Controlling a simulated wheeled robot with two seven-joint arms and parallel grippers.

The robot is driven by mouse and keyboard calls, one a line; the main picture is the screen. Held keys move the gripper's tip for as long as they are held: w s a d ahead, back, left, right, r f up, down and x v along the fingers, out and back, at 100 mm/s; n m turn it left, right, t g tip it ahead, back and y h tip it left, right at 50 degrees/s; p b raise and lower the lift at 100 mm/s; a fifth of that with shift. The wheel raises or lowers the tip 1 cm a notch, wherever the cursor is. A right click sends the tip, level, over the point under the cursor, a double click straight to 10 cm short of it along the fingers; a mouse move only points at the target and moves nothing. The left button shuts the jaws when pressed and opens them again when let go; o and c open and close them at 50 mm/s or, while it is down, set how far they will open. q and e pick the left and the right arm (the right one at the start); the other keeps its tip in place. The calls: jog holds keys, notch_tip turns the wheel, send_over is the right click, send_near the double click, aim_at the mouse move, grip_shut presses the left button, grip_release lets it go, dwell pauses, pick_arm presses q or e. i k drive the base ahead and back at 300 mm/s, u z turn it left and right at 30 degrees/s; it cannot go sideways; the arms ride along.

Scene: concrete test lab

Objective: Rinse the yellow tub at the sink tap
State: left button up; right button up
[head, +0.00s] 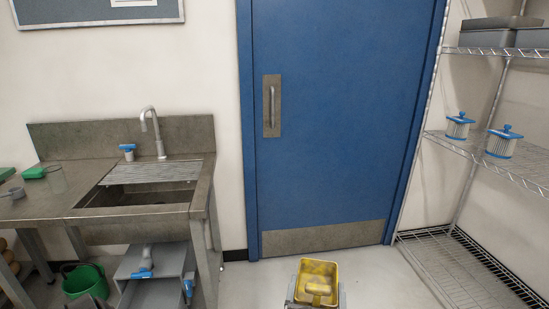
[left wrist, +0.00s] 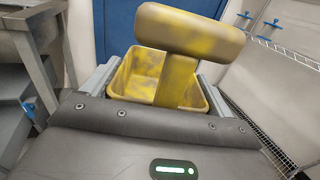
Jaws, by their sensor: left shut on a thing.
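The yellow tub (head: 329,269) is at the bottom centre of the head view, in front of the blue door. It is open-topped, with darker greyish patches on its walls and a T-shaped handle. My left gripper (head: 317,291) is shut on the tub, with a grey finger on either side. In the left wrist view the tub (left wrist: 126,75) sits between the fingers, its handle (left wrist: 190,30) rising towards the camera. The sink (head: 140,196) is to the left, with a curved tap (head: 154,132) at its back. The tub is well apart from both. My right gripper is not in view.
A ribbed drainer (head: 150,172) covers the back of the basin. A green bucket (head: 84,282) is below. A wire shelf (head: 485,155) holds blue-lidded canisters at right. Floor before the door looks clear.

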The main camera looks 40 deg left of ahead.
aim_at(128, 149)
jog(key=z, duration=0.1)
jog(key=i, duration=2.2)
jog(key=u, duration=1.2)
jog(key=i, duration=0.95)
jog(key=u, duration=1.45)
jog(key=i, duration=0.35)
jog(key=u, duration=0.2)
